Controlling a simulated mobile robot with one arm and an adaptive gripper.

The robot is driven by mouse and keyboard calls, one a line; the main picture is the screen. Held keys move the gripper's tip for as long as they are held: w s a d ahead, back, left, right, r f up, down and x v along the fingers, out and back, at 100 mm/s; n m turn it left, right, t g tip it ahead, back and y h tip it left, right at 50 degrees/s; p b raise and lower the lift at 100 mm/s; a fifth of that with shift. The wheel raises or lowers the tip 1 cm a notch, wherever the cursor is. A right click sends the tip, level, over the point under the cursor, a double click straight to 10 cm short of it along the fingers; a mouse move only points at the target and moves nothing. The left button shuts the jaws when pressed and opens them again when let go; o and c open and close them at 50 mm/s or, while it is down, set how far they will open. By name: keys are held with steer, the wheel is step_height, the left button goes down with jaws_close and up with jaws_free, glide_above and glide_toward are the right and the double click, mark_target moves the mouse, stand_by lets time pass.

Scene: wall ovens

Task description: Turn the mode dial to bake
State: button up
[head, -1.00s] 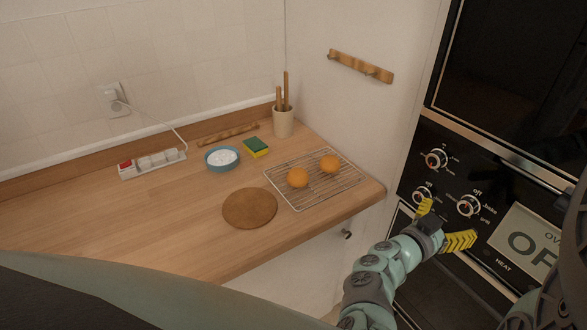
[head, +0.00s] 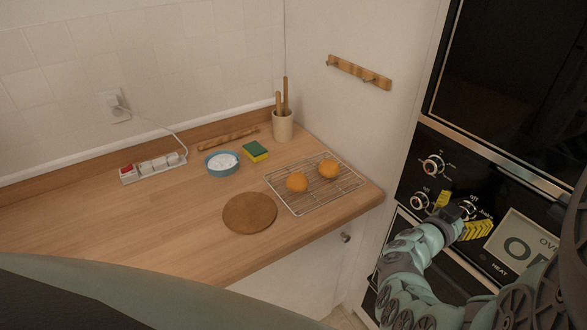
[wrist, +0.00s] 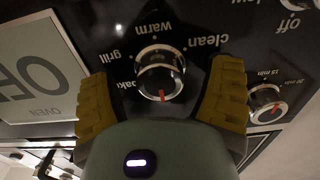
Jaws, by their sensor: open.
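The mode dial (wrist: 160,73) is a round chrome-rimmed knob on the black oven panel, upside down in the wrist view. The labels warm, grill, clean and a partly covered bake stand around it. Its red mark points down in that view, away from warm; the label there is hidden by my gripper. The dial also shows in the head view (head: 469,208), partly covered. My gripper (head: 460,215) is open, its yellow fingers on either side of the dial; both fingers show in the wrist view (wrist: 162,95). I see gaps between fingers and dial.
A timer dial (wrist: 266,104) marked in minutes sits close outside one finger. Another dial (head: 433,166) is higher on the panel. The display (head: 520,245) is beside the mode dial, its text partly hidden. A wooden counter (head: 150,220) lies left.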

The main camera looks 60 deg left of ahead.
steer(key=shift+c, duration=0.5)
steer(key=c, duration=1.2)
steer(key=shift+o, duration=0.2)
steer(key=shift+f, duration=0.1)
